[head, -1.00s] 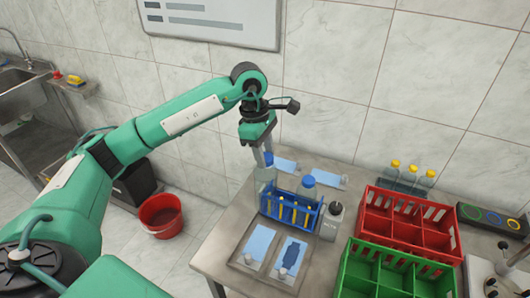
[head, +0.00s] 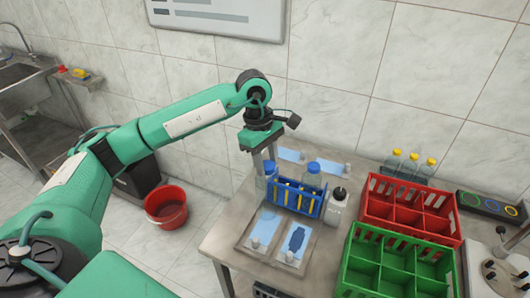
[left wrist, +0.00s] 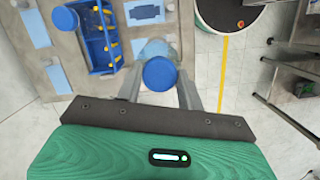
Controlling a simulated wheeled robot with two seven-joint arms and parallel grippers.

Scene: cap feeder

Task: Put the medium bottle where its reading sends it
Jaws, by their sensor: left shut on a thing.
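My left gripper (head: 263,162) points down at the left rear of the table, shut on a clear bottle with a blue cap (head: 270,168). In the left wrist view the blue cap (left wrist: 159,73) sits between the two fingers. I cannot tell whether the bottle's base touches the table. A second blue-capped bottle (head: 313,175) stands behind the blue rack (head: 309,205), which holds several yellow-capped tubes. It also shows in the left wrist view (left wrist: 65,19). I cannot tell their sizes apart, and no reading is legible. My right gripper is out of view.
A grey bottle with a black cap (head: 337,208) stands right of the rack. Blue-marked mats (head: 262,228) lie in front and behind. A red crate (head: 447,240) and a green crate (head: 347,270) are to the right. A panel with coloured rings (head: 488,207) lies far right.

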